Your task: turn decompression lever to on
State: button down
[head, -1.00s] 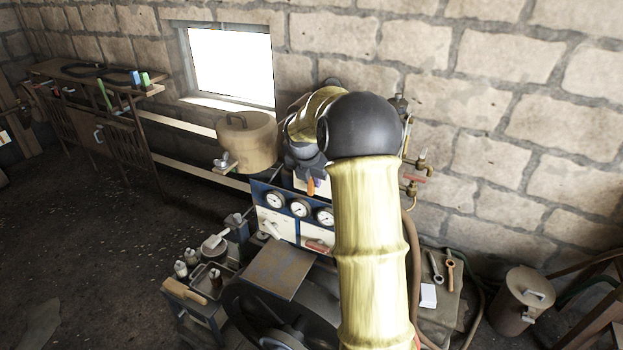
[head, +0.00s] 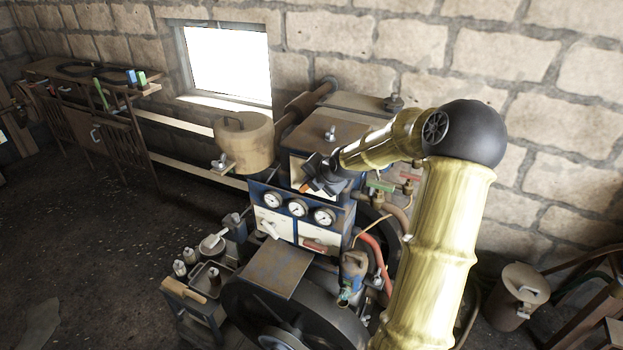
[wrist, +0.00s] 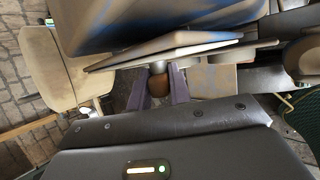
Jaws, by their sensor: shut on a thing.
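My gripper (head: 312,181) is at the front of the upper engine box, just above the gauge panel. In the wrist view its two dark purple fingers (wrist: 159,90) close around a brown knob (wrist: 158,83), which I take to be the end of the decompression lever. In the head view a small orange tip (head: 304,187) shows at the fingers. The rest of the lever is hidden by the gripper and the engine box, and I cannot read its on or off marking.
Three round gauges (head: 298,207) sit just below the gripper. A tan tank (head: 243,143) stands to the left. Pipes with a green-handled valve (head: 380,186) are to the right, close to my forearm. A large flywheel (head: 249,307) is in front.

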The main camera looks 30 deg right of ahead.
jog(key=shift+s+d+f+m+t+y, duration=0.1)
jog(key=shift+m+t+y, duration=0.1)
jog(key=shift+t, duration=0.2)
jog(key=shift+d+f+m+t+y, duration=0.1)
jog(key=shift+t+y, duration=0.1)
jog(key=shift+t, duration=0.2)
jog(key=shift+s+f+m+t+y+b, duration=0.1)
jog(key=shift+f+m+t+y+b, duration=0.25)
jog(key=shift+t+y+b, duration=0.55)
jog(key=t+b, duration=0.2)
jog(key=b, duration=0.1)
jog(key=m+t+y+b, duration=0.1)
jog(key=t+b, duration=0.1)
jog(key=b, duration=0.2)
jog(key=shift+s+f, duration=0.1)
jog(key=shift+f, duration=0.3)
jog(key=shift+r+m+t+y+b, duration=0.1)
jog(key=shift+m+t+y+b, duration=0.3)
jog(key=shift+b, duration=0.65)
jog(key=shift+r+t+b, duration=0.15)
jog(key=shift+t+b, duration=0.15)
jog(key=c, duration=1.3)
grip_release()
